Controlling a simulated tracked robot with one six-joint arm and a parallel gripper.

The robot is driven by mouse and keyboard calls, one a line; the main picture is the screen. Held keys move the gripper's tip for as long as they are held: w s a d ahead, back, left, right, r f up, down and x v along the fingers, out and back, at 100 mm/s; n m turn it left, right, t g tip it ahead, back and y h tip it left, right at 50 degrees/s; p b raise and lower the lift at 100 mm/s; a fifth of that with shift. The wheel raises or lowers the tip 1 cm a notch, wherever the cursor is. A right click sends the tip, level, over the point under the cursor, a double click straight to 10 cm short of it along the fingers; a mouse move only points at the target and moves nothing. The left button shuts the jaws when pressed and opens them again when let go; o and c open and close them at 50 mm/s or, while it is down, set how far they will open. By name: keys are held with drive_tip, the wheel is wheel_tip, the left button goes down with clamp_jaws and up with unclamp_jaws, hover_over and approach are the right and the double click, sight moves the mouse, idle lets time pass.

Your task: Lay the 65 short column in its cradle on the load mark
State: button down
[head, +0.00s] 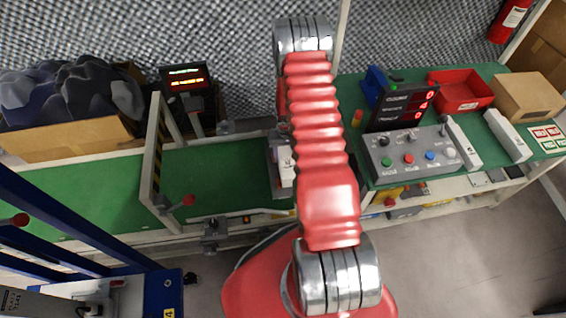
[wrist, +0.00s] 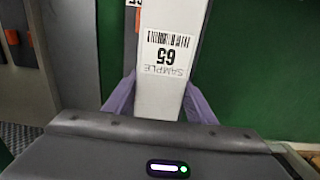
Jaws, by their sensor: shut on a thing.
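The 65 short column (wrist: 165,85) is a white square bar with a barcode label reading SAMPLE 65, upside down in the wrist view. My gripper (wrist: 158,103) is shut on it, with a purple finger on each side. The column runs away from the gripper and out of the top of the picture. In the head view my red arm hides the gripper. A white piece (head: 286,165) shows beside the arm over a grey fixture, and I cannot tell whether it is this column. I cannot make out the cradle or the load mark.
Green bench (head: 215,175) lies left of the arm, with a striped upright frame (head: 152,150). To the right stand a button panel (head: 408,155), a display (head: 402,105), a red tray (head: 461,90), a cardboard box (head: 528,97) and two white bars (head: 461,142) (head: 508,136).

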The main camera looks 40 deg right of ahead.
sight(285, 153)
drive_tip(key=shift+f, duration=2.05)
drive_tip(key=shift+f, duration=0.1)
drive_tip(key=c, duration=0.8)
unclamp_jaws()
drive_tip(key=shift+r, duration=6.1)
